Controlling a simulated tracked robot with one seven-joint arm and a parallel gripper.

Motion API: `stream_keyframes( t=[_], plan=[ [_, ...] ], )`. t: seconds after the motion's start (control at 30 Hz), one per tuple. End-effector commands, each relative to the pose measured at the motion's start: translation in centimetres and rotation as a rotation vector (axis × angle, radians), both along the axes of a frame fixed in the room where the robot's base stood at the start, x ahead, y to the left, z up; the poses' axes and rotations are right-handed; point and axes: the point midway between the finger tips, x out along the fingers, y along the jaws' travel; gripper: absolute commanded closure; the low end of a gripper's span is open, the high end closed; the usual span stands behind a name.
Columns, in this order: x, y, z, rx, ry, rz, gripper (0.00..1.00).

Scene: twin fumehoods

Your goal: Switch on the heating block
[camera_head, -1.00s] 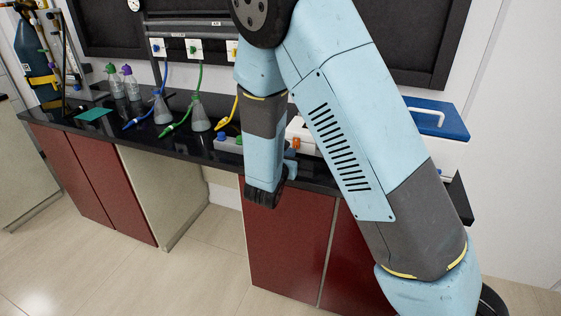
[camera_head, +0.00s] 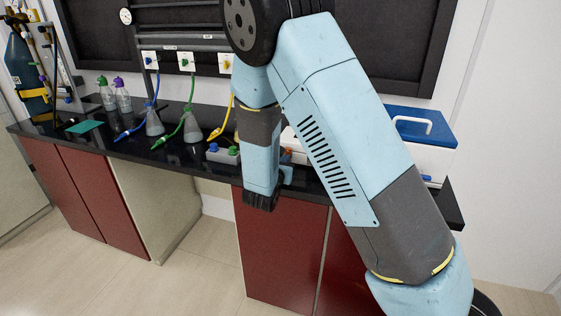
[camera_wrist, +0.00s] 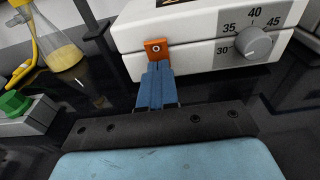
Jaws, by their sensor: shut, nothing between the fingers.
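The heating block (camera_wrist: 195,38) is a white box with a grey dial (camera_wrist: 254,43) marked 30 to 45 in the wrist view. An orange switch (camera_wrist: 156,46) with a round white mark sits at the lower left of its front. My gripper (camera_wrist: 157,70) is shut and empty. Its blue fingertips are right at the lower edge of the switch; I cannot tell whether they touch it. In the head view my arm hides most of the block, and only a bit of white and orange (camera_head: 287,152) shows beside it.
A grey unit with a green knob (camera_wrist: 14,103) and a flask of yellowish liquid (camera_wrist: 58,50) stand to the left in the wrist view. A white box with a blue lid (camera_head: 425,125) stands at the right of the black bench. Flasks with hoses (camera_head: 192,126) stand further left.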

Motion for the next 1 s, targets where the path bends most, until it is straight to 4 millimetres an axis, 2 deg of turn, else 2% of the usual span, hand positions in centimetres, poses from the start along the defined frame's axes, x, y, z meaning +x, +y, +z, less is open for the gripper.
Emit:
stream_keyframes(
  t=[0.03, 0.1, 0.27, 0.8, 1.0],
  plan=[
    [0.6, -0.4, 0.3, 0.000, -0.007, -0.007, 1.00],
    [0.7, -0.4, 0.3, 0.000, -0.007, -0.007, 1.00],
    [-0.2, -0.1, 0.4, 0.000, -0.008, -0.008, 1.00],
    [-9.8, 3.6, 1.5, 0.001, -0.005, 0.002, 1.00],
    [-12.1, 4.4, 1.7, 0.001, -0.004, 0.001, 1.00]
  ],
)
